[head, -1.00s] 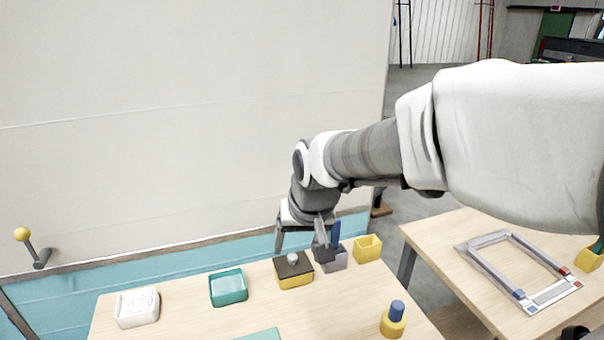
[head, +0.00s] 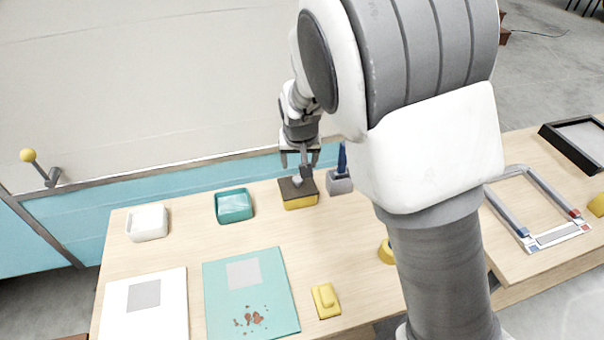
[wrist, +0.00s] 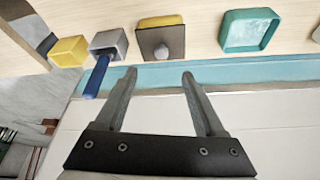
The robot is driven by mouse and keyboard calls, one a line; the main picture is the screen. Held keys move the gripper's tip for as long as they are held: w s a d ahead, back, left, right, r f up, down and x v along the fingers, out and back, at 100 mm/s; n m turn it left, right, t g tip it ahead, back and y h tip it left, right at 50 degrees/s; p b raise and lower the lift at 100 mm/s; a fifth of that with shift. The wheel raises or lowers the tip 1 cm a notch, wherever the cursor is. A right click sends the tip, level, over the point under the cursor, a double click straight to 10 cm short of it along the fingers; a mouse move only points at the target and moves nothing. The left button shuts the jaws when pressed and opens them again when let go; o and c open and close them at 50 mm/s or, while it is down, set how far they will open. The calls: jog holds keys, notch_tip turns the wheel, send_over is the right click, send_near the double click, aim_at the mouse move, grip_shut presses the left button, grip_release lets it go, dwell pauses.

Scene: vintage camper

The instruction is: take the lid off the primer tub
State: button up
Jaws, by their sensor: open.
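The primer tub is most likely the yellow tub (head: 299,204) with a dark brown square lid (head: 308,186) and a small grey knob (head: 297,181). The lid sits on the tub. In the wrist view the lid (wrist: 172,39), its knob (wrist: 161,53) and a strip of the yellow tub (wrist: 160,20) lie beyond the fingertips. My gripper (head: 300,164) is open and empty, fingers pointing down, a little above and behind the lid in the head view. In the wrist view the knob lines up between the two fingers (wrist: 159,75), apart from them.
A grey holder (head: 339,187) with a blue-handled tool (head: 342,157) stands close right of the tub. A teal tray (head: 234,207) and a white tub (head: 147,223) stand left. A teal board (head: 236,290) and yellow block (head: 325,301) lie in front. My arm hides the table's right part.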

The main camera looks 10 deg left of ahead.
send_near(298, 178)
notch_tip(298, 178, down, 3)
jog(key=shift+w+d+f, duration=0.1)
jog(key=shift+w, duration=0.05)
jog(key=shift+w+a+p+x, duration=0.2)
jog(key=shift+p+x, duration=0.1)
jog(key=shift+x, duration=1.1)
jog(key=shift+w+a+p+x, duration=0.1)
jog(key=shift+w+p+x, duration=0.15)
jog(key=shift+x, duration=1.1)
jog(key=shift+c, duration=0.3)
grip_shut()
